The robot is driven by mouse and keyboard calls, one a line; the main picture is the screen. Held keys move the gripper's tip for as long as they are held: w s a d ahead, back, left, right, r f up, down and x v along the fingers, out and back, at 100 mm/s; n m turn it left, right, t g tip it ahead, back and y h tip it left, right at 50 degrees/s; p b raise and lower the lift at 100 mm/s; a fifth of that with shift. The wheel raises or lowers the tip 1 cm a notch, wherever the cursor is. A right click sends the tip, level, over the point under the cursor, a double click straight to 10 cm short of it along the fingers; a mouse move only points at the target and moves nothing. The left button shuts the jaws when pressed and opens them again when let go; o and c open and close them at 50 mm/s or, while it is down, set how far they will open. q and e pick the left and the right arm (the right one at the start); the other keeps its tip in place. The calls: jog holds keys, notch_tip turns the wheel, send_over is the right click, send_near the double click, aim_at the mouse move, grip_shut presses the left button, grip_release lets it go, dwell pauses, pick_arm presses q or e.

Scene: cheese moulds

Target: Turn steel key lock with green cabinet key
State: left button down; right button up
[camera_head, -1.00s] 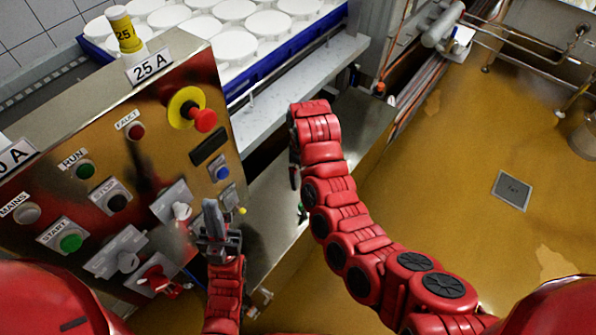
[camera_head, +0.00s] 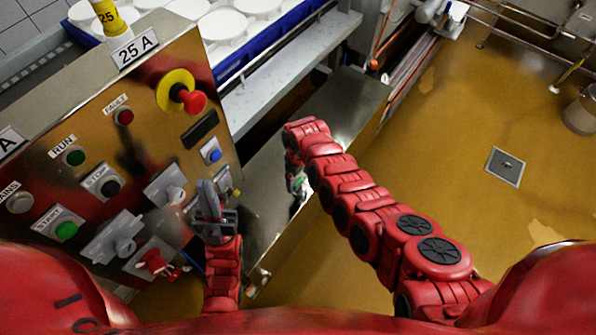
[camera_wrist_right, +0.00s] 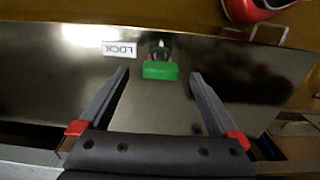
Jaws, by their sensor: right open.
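The green key (camera_wrist_right: 160,71) sits in the lock (camera_wrist_right: 160,52) on a flat steel face, beside a white LOCK label (camera_wrist_right: 120,48) that reads upside down in the right wrist view. My right gripper (camera_wrist_right: 160,74) is open, with one finger on each side of the key and a gap to both. In the head view the green key (camera_head: 297,184) shows small below my right wrist, and the right fingers are mostly hidden. My left gripper (camera_head: 207,197) is in front of the control panel's lower right; its fingers overlap, so its opening is unclear.
The steel control panel (camera_head: 90,130) at left carries several buttons, grey switches, a red rotary switch (camera_head: 155,263) and a red emergency stop (camera_head: 193,102). White moulds (camera_head: 222,25) stand in a blue tray behind. The brown floor at right is open, with a drain (camera_head: 505,166).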

aim_at(298, 181)
jog(key=shift+f+b, duration=0.7)
jog(key=shift+f, duration=0.8)
jog(key=c, duration=1.4)
jog(key=shift+n, duration=1)
jog(key=shift+c, duration=0.2)
jog(key=shift+w+n+b, duration=0.1)
jog(key=shift+n+b, duration=0.55)
jog(key=shift+n, duration=0.35)
jog(key=n+b, duration=0.2)
jog(key=n, duration=0.1)
jog(key=shift+f+n, duration=0.1)
jog(key=shift+n, duration=0.3)
jog(key=shift+n+b, duration=0.4)
jog(key=shift+n, duration=0.3)
